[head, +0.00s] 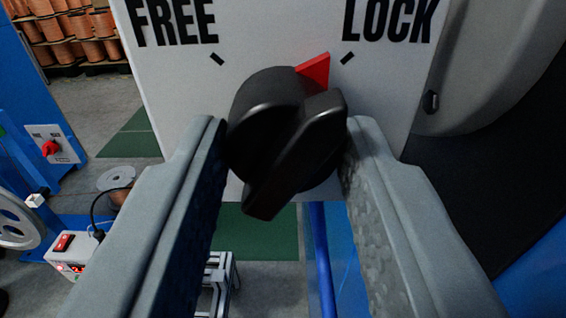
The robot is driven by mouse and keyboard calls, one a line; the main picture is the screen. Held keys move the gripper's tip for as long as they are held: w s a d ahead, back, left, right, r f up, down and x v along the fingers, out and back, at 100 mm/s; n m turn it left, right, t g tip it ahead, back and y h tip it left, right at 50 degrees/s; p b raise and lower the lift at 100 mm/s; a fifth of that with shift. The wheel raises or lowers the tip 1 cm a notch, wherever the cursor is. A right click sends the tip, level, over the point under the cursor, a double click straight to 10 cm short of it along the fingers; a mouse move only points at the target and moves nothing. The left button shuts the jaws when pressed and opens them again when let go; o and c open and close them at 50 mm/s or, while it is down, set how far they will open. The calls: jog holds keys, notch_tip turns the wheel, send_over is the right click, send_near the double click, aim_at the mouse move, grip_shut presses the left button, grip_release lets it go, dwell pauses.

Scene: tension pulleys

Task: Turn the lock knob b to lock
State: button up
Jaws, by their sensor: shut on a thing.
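The black lock knob (288,135) sits on a white panel (265,30) in the middle of the head view. Its red pointer (316,70) leans to the upper right, close to the tick beside the word LOCK (390,20) and just short of lining up with it. The word FREE (171,22) is at the upper left. My gripper (285,145) is shut on the knob, with one grey finger on its left and one on its right. The finger ends hide parts of the knob's sides.
A second panel with a red knob (50,148) is on a blue frame at the left. Below it is a white box with a red switch (63,242). A grey rounded body (490,60) stands close at the right. Copper spools (65,30) are far behind.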

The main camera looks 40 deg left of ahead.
jog(key=shift+m, duration=1.4)
jog(key=o, duration=1)
jog(key=v, duration=1.7)
jog(key=shift+s+d, duration=0.2)
